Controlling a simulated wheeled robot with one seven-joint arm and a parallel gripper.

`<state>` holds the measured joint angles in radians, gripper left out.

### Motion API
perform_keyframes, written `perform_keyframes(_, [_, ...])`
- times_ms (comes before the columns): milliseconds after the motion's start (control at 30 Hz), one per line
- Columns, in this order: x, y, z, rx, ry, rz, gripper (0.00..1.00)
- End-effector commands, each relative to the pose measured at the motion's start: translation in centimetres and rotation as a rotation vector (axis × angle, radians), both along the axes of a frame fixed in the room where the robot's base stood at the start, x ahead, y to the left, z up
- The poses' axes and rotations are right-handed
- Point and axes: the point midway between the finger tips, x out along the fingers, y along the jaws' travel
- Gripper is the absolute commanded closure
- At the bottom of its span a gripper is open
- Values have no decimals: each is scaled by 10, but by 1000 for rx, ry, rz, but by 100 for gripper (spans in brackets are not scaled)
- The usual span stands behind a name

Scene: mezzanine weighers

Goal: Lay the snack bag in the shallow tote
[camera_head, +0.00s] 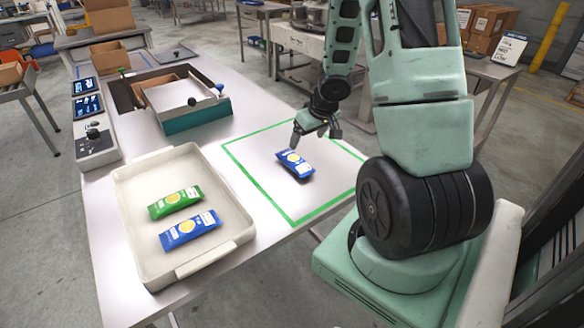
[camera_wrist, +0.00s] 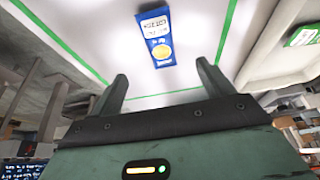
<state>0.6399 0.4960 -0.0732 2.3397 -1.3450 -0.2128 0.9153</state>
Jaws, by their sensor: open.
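A blue snack bag (camera_head: 295,163) with a yellow round mark lies on the white table inside a green taped outline. It also shows in the wrist view (camera_wrist: 156,38), beyond the fingertips and roughly centred between them. My gripper (camera_head: 317,135) is open and empty, just behind and above the bag's far side in the head view; its two fingers are spread in the wrist view (camera_wrist: 162,82). The shallow cream tote (camera_head: 130,215) stands at the table's front left. A green snack bag (camera_head: 176,202) and another blue snack bag (camera_head: 190,230) lie flat in it.
A teal-fronted weigher (camera_head: 198,117) with a raised frame stands behind the tote. A control box (camera_head: 95,145) and small screens (camera_head: 87,106) line the left edge. The green-taped area (camera_head: 265,190) is clear around the bag. The tote has bare floor behind its bags.

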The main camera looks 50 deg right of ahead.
Motion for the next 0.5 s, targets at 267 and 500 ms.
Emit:
perform_keyframes(267, [21,-4,-58,-1,1,3,20])
perform_keyframes(500, [29,-7,-74,-1,0,1,20])
